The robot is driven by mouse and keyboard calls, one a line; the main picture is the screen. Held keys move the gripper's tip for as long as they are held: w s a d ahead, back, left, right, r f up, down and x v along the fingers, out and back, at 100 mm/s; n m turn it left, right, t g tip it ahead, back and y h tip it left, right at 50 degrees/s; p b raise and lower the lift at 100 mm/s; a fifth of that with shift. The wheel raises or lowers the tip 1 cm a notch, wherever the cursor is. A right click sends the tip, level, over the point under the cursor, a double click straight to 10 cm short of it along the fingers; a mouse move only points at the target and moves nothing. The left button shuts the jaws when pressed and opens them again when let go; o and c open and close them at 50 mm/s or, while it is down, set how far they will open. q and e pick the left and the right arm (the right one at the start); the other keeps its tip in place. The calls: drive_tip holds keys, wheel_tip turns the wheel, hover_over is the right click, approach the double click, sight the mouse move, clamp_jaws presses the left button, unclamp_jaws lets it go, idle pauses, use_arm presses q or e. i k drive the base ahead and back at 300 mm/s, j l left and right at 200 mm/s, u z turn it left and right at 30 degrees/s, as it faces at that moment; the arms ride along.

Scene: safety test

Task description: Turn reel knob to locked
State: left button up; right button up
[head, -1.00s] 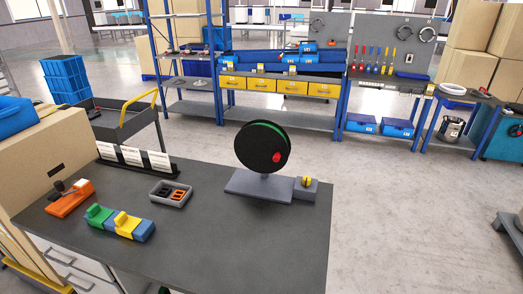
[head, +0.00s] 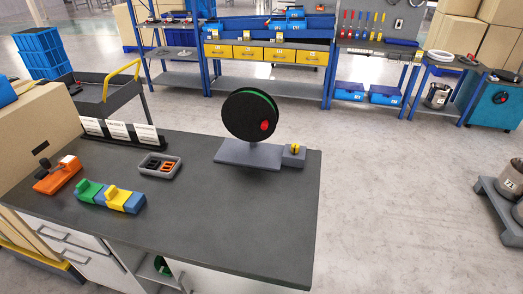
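A black reel (head: 248,115) with a green rim stands upright on a grey base plate (head: 232,152) at the back right of the dark workbench (head: 215,210). A red knob (head: 265,126) sits on the right part of the reel's face. A small grey block with a yellow piece on top (head: 295,150) is at the right end of the base. I cannot tell from here whether the red knob or the yellow piece is at a locked position. Neither of my grippers shows in the head view.
On the bench are an orange device (head: 57,176), a green, yellow and blue block set (head: 110,196), a grey tray (head: 160,167) and white cards (head: 118,131). A cart (head: 112,100) and boxes stand left. Floor right of the bench is clear up to a grey pallet (head: 497,200).

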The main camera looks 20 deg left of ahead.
sight(295, 148)
drive_tip(key=i+l, duration=0.15)
drive_tip(key=l, duration=0.15)
drive_tip(key=i+l+u, duration=0.1)
drive_tip(key=l, duration=0.25)
drive_tip(key=i+l, duration=0.2)
drive_tip(key=l, duration=0.15)
drive_tip(key=i+l, duration=0.15)
drive_tip(key=l, duration=0.15)
drive_tip(key=i+l+u, duration=0.1)
drive_tip(key=l, duration=0.25)
drive_tip(key=i, duration=0.05)
